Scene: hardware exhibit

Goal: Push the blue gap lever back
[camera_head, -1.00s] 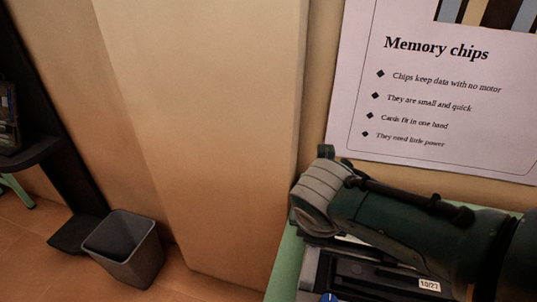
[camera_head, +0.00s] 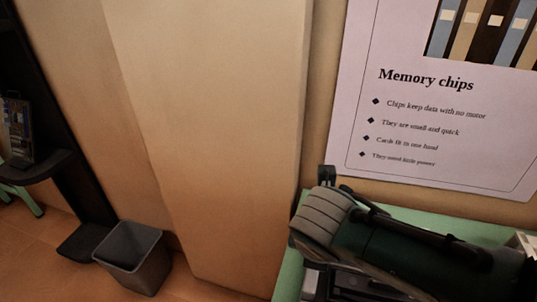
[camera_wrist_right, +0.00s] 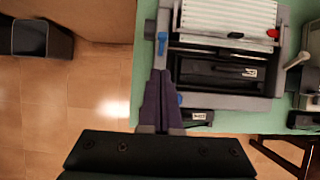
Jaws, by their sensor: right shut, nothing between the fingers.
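The blue lever (camera_wrist_right: 162,43) shows in the right wrist view, on the left side of a grey machine (camera_wrist_right: 172,20) with a pale ribbed top. My right gripper (camera_wrist_right: 160,76) is shut and empty, its dark purple fingers pointing up the picture along the machine's left side. The fingertips are below the blue lever in the picture, with a small gap between. A second small blue part (camera_wrist_right: 179,99) sits just right of the fingers. In the head view my right arm covers most of the machine, and the lever is hidden. My left gripper is in neither view.
The machine stands on a green table (camera_wrist_right: 146,30). A red knob (camera_wrist_right: 273,33) and a grey crank handle (camera_wrist_right: 298,61) are at its right. A grey bin (camera_head: 132,258) stands on the floor at left. A wall with a "Memory chips" poster (camera_head: 430,110) rises behind.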

